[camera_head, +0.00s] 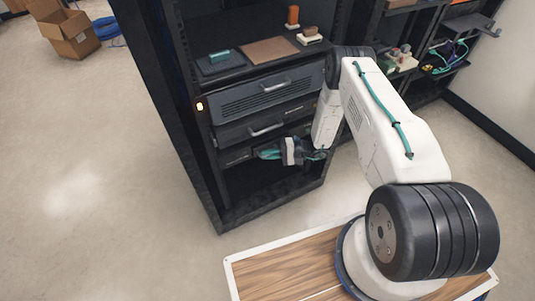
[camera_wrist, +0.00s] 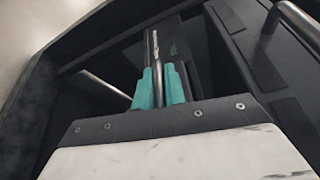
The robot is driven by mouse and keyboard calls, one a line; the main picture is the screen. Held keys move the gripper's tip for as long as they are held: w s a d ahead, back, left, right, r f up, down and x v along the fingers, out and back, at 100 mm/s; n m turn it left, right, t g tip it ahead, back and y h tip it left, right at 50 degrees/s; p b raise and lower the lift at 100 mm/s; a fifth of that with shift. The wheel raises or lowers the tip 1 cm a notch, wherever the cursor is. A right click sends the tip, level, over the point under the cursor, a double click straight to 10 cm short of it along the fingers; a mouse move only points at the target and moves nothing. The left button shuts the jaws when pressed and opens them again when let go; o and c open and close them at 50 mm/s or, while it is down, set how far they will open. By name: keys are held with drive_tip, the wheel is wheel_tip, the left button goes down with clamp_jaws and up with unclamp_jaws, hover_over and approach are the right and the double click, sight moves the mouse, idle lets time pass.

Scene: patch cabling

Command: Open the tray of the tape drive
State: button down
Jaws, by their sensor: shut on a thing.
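The rack holds a stack of dark drawer-fronted units. The lowest unit (camera_head: 236,157), which I take to be the tape drive, has a narrow front that my gripper partly hides. My gripper (camera_head: 266,153) is at this front, with its teal fingers pointing left in the head view. In the wrist view my gripper (camera_wrist: 160,86) is shut on a slim metal handle (camera_wrist: 152,48) that stands between the teal fingertips. How far the tray is out cannot be told.
Above are a vented unit (camera_head: 266,94) with a bar handle and another drawer (camera_head: 290,118) with a handle. A shelf above carries a brown mat (camera_head: 270,50) and small items. Open floor (camera_head: 90,180) lies left; a cardboard box (camera_head: 70,35) stands far left.

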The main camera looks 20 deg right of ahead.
drive_tip(key=s+d, duration=0.2)
drive_tip(key=s, duration=1.2)
drive_tip(key=shift+s+d, duration=0.2)
drive_tip(key=shift+s, duration=0.15)
drive_tip(key=shift+f, duration=0.1)
drive_tip(key=c, duration=1.5)
unclamp_jaws()
drive_tip(key=v, duration=0.7)
drive_tip(key=shift+d, duration=0.4)
